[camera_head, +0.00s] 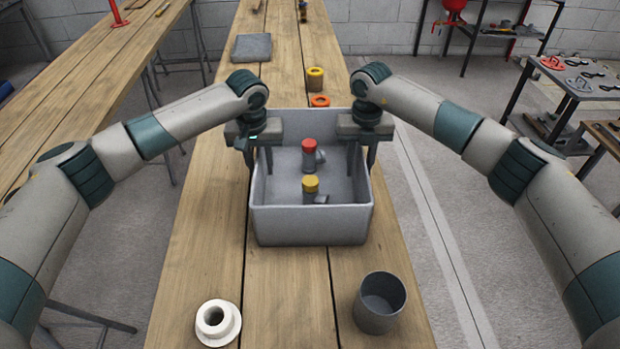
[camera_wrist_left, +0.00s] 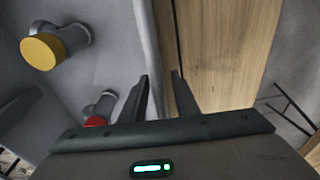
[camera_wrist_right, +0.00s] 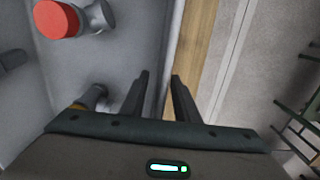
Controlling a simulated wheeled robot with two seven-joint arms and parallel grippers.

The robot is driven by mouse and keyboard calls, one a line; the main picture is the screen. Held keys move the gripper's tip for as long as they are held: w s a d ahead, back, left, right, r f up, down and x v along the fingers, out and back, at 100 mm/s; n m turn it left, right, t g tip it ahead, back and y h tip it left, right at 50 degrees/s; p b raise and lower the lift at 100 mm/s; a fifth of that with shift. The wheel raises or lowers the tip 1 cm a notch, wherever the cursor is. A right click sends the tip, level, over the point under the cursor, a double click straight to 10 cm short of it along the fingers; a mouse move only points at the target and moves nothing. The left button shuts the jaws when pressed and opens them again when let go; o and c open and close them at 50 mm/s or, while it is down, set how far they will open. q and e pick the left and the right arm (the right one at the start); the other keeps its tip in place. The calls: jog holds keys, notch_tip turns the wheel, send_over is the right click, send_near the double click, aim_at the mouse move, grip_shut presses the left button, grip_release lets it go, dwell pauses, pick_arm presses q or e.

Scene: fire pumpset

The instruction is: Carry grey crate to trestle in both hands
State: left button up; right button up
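The grey crate (camera_head: 309,226) sits upright on a long wooden table (camera_head: 205,235). Inside it stand a red-capped fitting (camera_head: 309,148) and a yellow-capped fitting (camera_head: 310,187). My left gripper (camera_head: 257,160) is at the crate's left wall and my right gripper (camera_head: 362,162) at its right wall. In the left wrist view my fingers (camera_wrist_left: 161,85) are apart, with the wall's rim between them. In the right wrist view my fingers (camera_wrist_right: 160,85) are also apart around the rim. I cannot tell which table is the trestle.
A grey cup (camera_head: 380,303) and a white flanged ring (camera_head: 217,322) stand in front of the crate. A yellow-topped piece (camera_head: 315,79), an orange ring (camera_head: 320,100) and a dark slab (camera_head: 252,48) lie behind it. A second wooden table (camera_head: 75,80) is at left, across a gap.

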pick_arm(q)
grip_shut()
pick_arm(e)
grip_shut()
dwell(1.0)
pick_arm(q)
jog(key=shift+w+r, duration=0.15)
jog(key=shift+r, duration=0.05)
pick_arm(e)
jog(key=shift+w+r, duration=0.15)
jog(key=shift+r, duration=0.05)
